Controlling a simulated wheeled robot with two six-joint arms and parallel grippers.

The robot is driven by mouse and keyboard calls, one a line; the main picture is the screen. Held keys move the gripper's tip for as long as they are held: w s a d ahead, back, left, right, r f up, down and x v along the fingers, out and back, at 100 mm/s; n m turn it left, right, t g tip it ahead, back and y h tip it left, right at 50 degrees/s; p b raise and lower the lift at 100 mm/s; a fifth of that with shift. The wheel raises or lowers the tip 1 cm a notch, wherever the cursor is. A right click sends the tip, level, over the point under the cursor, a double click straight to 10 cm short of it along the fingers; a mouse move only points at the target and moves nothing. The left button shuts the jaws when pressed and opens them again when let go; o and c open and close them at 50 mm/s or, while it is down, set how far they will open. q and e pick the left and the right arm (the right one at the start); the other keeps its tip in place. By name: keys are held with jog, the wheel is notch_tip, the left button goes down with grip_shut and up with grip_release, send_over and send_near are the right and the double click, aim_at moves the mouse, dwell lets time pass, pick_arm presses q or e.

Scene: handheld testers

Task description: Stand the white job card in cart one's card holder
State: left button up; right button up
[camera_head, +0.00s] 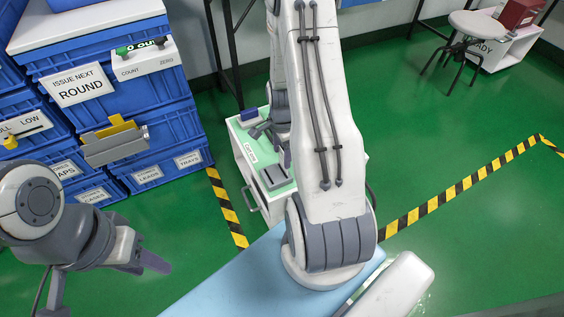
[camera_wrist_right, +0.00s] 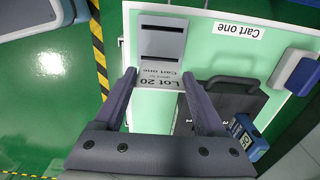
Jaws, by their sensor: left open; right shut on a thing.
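The white job card (camera_wrist_right: 160,80), printed "Lot 20 Cart one", is between the fingertips of my right gripper (camera_wrist_right: 159,75) in the right wrist view. The gripper is shut on it by its side edges. The grey card holder (camera_wrist_right: 163,40), with two dark slots, lies just beyond the card. I cannot tell whether they touch. Cart one (camera_head: 240,155) has a pale green top and a "Cart one" sign (camera_wrist_right: 238,30). In the head view my right arm hides part of the cart and the card is not clear. My left gripper (camera_head: 108,288) is open and empty at lower left.
On the cart, a dark grey case (camera_wrist_right: 232,98), a blue tester (camera_wrist_right: 249,137) and a blue-and-white object (camera_wrist_right: 295,70) sit near my right gripper. Blue crates (camera_head: 165,130) with signs stand at left. A stool (camera_head: 476,25) is at far right. The green floor at right is open.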

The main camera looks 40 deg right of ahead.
aim_at(282, 160)
jog(key=shift+f+b, duration=0.5)
jog(key=shift+f, duration=1.05)
jog(key=shift+f, duration=0.2)
jog(key=o, duration=1.2)
jog(key=shift+o, duration=0.2)
jog(key=shift+r, duration=0.15)
notch_tip(282, 160, up, 12)
jog(key=p, duration=0.5)
